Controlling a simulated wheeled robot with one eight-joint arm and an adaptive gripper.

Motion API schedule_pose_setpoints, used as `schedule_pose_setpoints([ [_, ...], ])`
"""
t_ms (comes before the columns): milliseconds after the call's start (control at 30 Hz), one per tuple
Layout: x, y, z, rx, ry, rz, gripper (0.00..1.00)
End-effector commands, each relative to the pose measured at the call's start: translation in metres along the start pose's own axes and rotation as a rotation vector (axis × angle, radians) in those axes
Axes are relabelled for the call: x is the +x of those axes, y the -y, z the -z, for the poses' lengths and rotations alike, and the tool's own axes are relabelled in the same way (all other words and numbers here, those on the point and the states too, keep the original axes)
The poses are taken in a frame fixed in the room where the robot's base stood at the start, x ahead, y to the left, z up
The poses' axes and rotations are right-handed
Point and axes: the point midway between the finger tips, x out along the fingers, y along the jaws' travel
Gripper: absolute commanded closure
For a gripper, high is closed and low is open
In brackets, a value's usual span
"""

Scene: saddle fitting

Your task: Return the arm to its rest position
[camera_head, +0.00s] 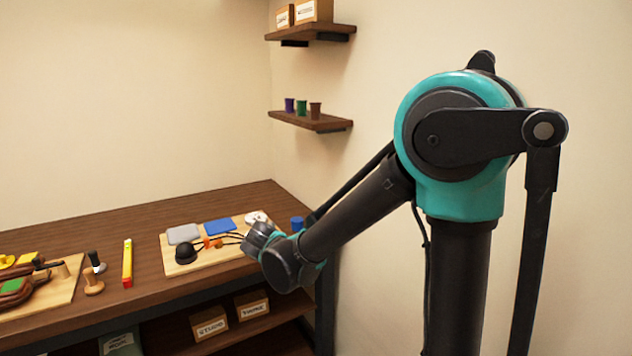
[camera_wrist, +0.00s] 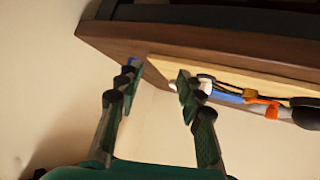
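My arm reaches from the right of the head view down and left, to the right end of the wooden workbench (camera_head: 105,228). In the wrist view my gripper (camera_wrist: 159,83) has its two fingers spread apart, with nothing between them. The bench's edge (camera_wrist: 200,42) and a pale board lie just beyond the fingertips there. In the head view the wrist hides the fingers, so I cannot tell whether they touch anything.
A pale board (camera_head: 208,262) holds a grey pad (camera_head: 183,234), a blue pad (camera_head: 218,227), a black dome (camera_head: 186,253) and orange-and-black cords. A blue cup (camera_head: 297,223) stands beside my wrist. A yellow level (camera_head: 127,263) lies left. Wall shelves (camera_head: 310,122) hang behind my arm.

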Motion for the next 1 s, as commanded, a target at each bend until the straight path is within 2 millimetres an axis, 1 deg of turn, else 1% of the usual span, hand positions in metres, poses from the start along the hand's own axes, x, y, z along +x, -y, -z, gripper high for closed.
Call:
schedule_pose_setpoints([
  [33,0.003,-0.038,-0.011,0.01,0.045,-0.031,0.63],
  [67,0.003,-0.056,-0.018,0.01,0.072,-0.044,0.63],
  [100,0.002,-0.08,-0.028,0.013,0.109,-0.059,0.63],
  [167,0.0,-0.113,-0.045,0.019,0.162,-0.076,0.63],
  [200,-0.003,-0.133,-0.057,0.023,0.198,-0.084,0.63],
  [267,-0.009,-0.162,-0.076,0.03,0.25,-0.092,0.63],
  [300,-0.014,-0.179,-0.089,0.037,0.283,-0.094,0.63],
  [367,-0.023,-0.202,-0.11,0.048,0.331,-0.095,0.63],
  [400,-0.029,-0.216,-0.124,0.055,0.361,-0.091,0.63],
  [467,-0.039,-0.234,-0.146,0.067,0.404,-0.084,0.63],
  [500,-0.047,-0.245,-0.16,0.078,0.43,-0.076,0.63],
  [600,-0.066,-0.264,-0.195,0.102,0.487,-0.049,0.63],
  [733,-0.086,-0.276,-0.231,0.13,0.534,-0.007,0.63],
  [800,-0.094,-0.279,-0.245,0.141,0.548,0.012,0.63],
  [900,-0.101,-0.279,-0.257,0.149,0.559,0.034,0.63],
  [1000,-0.104,-0.279,-0.262,0.153,0.563,0.043,0.63],
])
